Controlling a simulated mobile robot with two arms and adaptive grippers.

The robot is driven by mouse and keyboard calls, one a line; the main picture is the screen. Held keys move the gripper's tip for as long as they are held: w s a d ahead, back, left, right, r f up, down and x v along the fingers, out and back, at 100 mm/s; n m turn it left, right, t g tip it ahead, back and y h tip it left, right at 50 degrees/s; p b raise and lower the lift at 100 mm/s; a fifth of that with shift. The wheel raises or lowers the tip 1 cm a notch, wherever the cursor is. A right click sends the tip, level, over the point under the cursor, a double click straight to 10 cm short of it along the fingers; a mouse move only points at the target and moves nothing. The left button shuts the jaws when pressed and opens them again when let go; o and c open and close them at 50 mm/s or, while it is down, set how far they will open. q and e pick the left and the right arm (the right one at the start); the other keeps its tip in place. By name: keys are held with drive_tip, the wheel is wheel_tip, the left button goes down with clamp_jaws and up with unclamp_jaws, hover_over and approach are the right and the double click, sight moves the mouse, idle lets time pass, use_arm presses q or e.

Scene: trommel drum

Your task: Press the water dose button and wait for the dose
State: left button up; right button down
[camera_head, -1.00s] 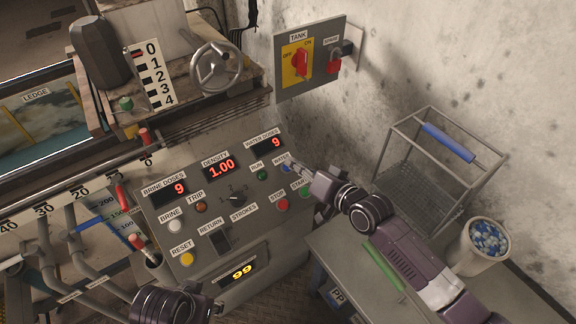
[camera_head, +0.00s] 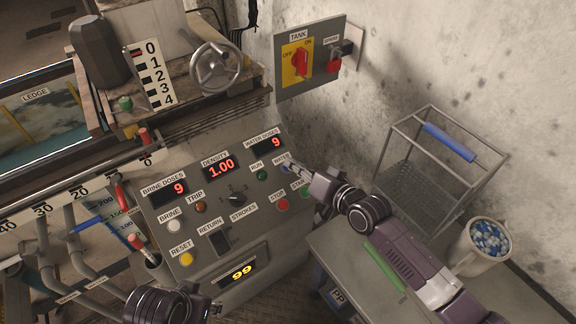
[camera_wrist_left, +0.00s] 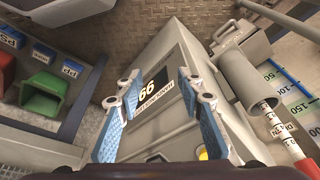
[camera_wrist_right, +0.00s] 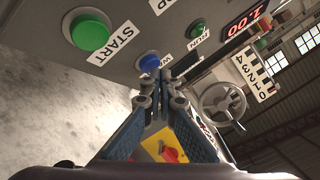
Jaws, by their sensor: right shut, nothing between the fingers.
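The blue water button (camera_wrist_right: 149,63) sits on the grey control panel (camera_head: 163,225), under the WATER label. In the head view the button (camera_head: 285,168) is partly covered by my right gripper (camera_head: 294,168). In the right wrist view the shut, empty fingertips (camera_wrist_right: 164,78) are right at the button's edge; I cannot tell whether they touch it or whether it is pressed in. My left gripper (camera_wrist_left: 162,90) is open and empty, near the panel's lower front with the display (camera_wrist_left: 152,88) reading 99.
The green start button (camera_wrist_right: 90,32) and red stop button (camera_head: 282,205) are close to the water button. A wire basket (camera_head: 425,185) and a bucket of blue and white pieces (camera_head: 468,262) stand at the right. A tank switch box (camera_head: 312,60) hangs on the wall.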

use_arm(q)
drive_tip(key=shift+r, duration=0.2)
drive_tip(key=shift+r, duration=0.2)
use_arm(e)
drive_tip(key=shift+w+f, duration=0.1)
